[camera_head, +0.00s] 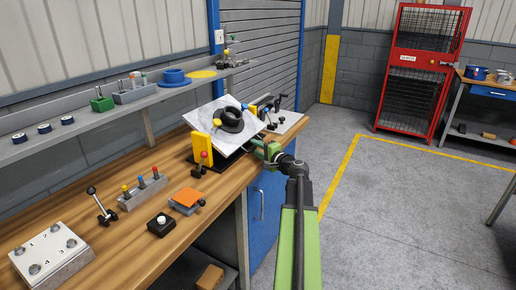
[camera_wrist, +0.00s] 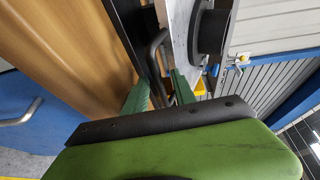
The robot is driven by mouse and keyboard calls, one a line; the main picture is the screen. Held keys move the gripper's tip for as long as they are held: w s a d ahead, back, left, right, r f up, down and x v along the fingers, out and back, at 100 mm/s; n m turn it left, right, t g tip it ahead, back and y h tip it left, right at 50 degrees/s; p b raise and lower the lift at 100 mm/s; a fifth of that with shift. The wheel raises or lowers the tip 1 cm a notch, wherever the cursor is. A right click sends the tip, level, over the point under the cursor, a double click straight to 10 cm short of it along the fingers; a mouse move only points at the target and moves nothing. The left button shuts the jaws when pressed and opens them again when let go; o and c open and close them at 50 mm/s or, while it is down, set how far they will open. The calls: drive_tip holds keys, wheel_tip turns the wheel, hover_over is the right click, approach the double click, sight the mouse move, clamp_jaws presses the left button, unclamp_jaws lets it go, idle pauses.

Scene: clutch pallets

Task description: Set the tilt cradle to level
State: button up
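The tilt cradle's pale plate (camera_head: 213,137) stands tilted on the workbench in the head view, with a black round part (camera_head: 231,119) on it. A yellow side support (camera_head: 202,147) stands at its left. My gripper (camera_head: 261,150) is at the cradle's right front edge. In the wrist view, the green fingers (camera_wrist: 160,84) are apart, with a dark bent handle (camera_wrist: 154,52) between them. I cannot make out firm contact on both sides. The plate's edge (camera_wrist: 180,28) and black part (camera_wrist: 211,31) show beyond the fingers.
An orange-topped block (camera_head: 186,198), a black button box (camera_head: 160,225) and a row of coloured knobs (camera_head: 141,189) sit on the bench. A shelf (camera_head: 75,121) runs behind. The floor at right is clear.

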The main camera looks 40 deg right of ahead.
drive_tip(key=shift+s+d, duration=0.15)
drive_tip(key=shift+d, duration=0.1)
clamp_jaws()
drive_tip(key=shift+s+d, duration=0.15)
drive_tip(key=shift+d, duration=0.05)
idle(0.8)
